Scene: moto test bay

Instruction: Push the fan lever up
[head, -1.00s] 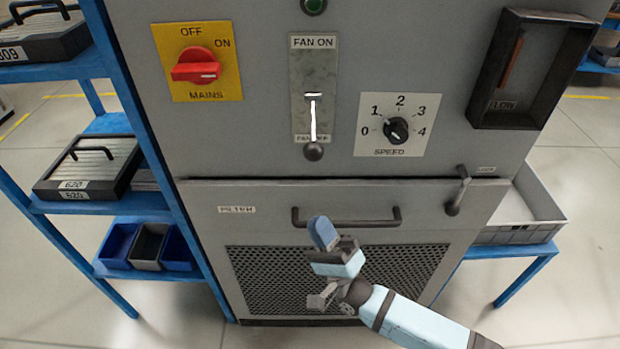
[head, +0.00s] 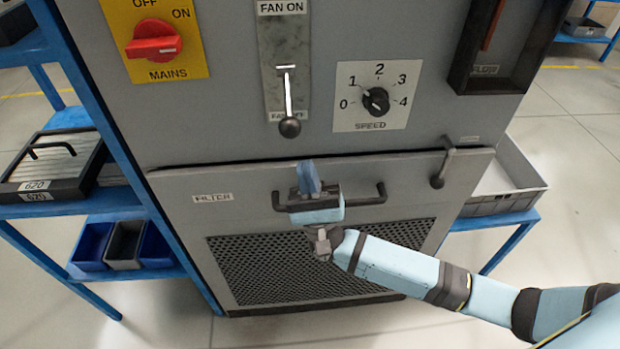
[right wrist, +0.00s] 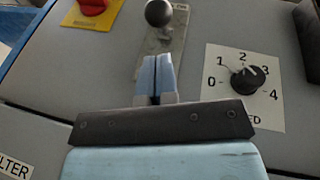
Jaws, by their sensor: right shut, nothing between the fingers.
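The fan lever (head: 288,104) is a white rod with a dark ball knob on a grey plate (head: 271,62). It hangs down, its knob over the FAN OFF label. In the right wrist view the knob (right wrist: 159,12) shows at the top, beyond the fingertips. My right gripper (head: 308,172) is in front of the panel, below the knob and apart from it. Its blue fingers (right wrist: 155,75) are shut together with nothing between them, pointing up towards the knob. My left gripper is not in view.
The red mains switch (head: 153,41) is left of the lever. The speed dial (head: 376,101) is to its right. The filter door handle (head: 366,193) runs behind my right gripper. A small latch (head: 441,170) is at the door's right. A blue shelf (head: 90,150) stands at left.

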